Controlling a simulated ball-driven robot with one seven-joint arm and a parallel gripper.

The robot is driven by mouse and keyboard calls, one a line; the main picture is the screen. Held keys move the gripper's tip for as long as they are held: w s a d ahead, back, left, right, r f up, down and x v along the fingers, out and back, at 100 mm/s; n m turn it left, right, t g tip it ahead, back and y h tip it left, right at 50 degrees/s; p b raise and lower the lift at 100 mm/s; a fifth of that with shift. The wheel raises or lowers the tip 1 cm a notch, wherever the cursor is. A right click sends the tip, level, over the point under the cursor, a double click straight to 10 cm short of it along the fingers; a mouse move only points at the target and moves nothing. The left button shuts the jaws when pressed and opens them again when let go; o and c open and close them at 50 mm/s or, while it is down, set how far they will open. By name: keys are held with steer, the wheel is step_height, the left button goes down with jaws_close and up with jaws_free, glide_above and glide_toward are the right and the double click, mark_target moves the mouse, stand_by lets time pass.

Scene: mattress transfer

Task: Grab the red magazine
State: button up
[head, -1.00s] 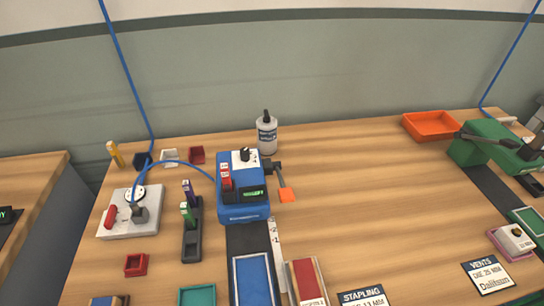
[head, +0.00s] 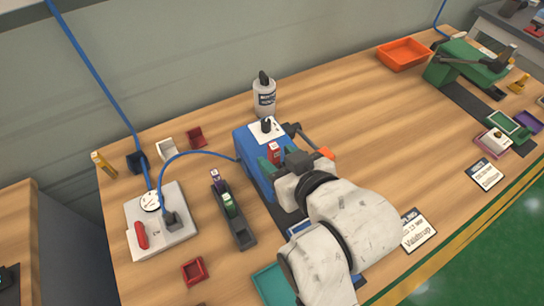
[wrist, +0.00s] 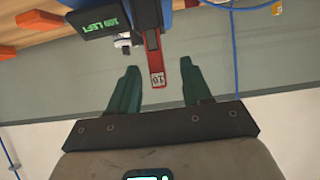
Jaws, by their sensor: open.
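The red magazine (head: 275,151) stands in the blue stapling machine (head: 252,160). In the wrist view the red magazine (wrist: 154,62) shows as a red bar with a white label reading 10 at its end. My gripper (head: 270,164) is at the front of the machine. In the wrist view the dark green fingers of my gripper (wrist: 159,68) are spread open. One finger is on each side of the magazine's labelled end, with gaps visible on both sides. My arm hides part of the machine's front in the head view.
A white gauge board (head: 170,238) with a blue hose lies further left. An orange tray (head: 403,54) sits back right.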

steer(key=shift+p+x, duration=0.35)
steer(key=shift+x, duration=2.35)
steer(key=shift+w+d, duration=0.1)
steer(key=shift+d, duration=0.05)
jaws_close()
